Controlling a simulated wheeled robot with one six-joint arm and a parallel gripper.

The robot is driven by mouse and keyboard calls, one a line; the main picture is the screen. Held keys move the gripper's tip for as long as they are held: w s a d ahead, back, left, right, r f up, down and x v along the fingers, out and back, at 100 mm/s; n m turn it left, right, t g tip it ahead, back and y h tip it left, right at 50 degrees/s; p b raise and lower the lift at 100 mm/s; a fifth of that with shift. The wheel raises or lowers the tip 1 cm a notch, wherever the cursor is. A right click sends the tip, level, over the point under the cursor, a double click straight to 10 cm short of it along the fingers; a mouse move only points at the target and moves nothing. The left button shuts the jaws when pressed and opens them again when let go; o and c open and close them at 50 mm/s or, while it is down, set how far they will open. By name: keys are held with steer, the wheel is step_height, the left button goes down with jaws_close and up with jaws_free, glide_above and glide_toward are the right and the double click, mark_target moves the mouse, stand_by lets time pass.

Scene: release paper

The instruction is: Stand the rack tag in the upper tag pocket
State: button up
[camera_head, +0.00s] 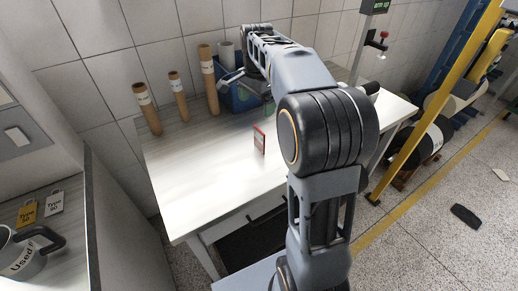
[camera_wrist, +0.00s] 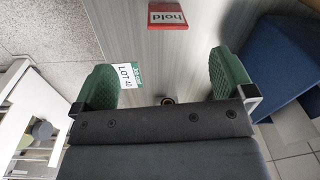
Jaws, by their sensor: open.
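My gripper (camera_wrist: 165,82) is open, its two green-padded fingers spread apart with no object clearly held between them. A small red-and-white upright piece (camera_head: 259,140) stands on the table in the head view and looks like the same one. A white label reading "LOT 40" with a green edge (camera_wrist: 126,75) shows beside the left finger; I cannot tell what it rests on. I cannot make out the tag pockets or say which piece is the rack tag.
Several cardboard tubes (camera_head: 179,95) stand at the table's back left. A blue bin (camera_head: 240,97) is beside them. The table's front left (camera_head: 185,190) is clear. A side counter at left holds two "Type 50" tags (camera_head: 54,204) and a "Used" container (camera_head: 22,262).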

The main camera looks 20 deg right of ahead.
mark_target(259, 129)
steer(key=f, duration=0.1)
steer(key=w+d+f+m+b, duration=0.1)
steer(key=w+d+f+m, duration=0.1)
steer(key=shift+w+f+g, duration=0.2)
steer(key=shift+f+g, duration=0.1)
steer(key=shift+f, duration=0.05)
step_height(259, 129, down, 6)
steer(key=shift+f+b, duration=0.2)
steer(key=shift+b, duration=0.35)
steer(key=shift+f, duration=3.05)
steer(key=shift+c, duration=0.5)
steer(key=c, duration=0.9)
steer(key=shift+r, duration=0.1)
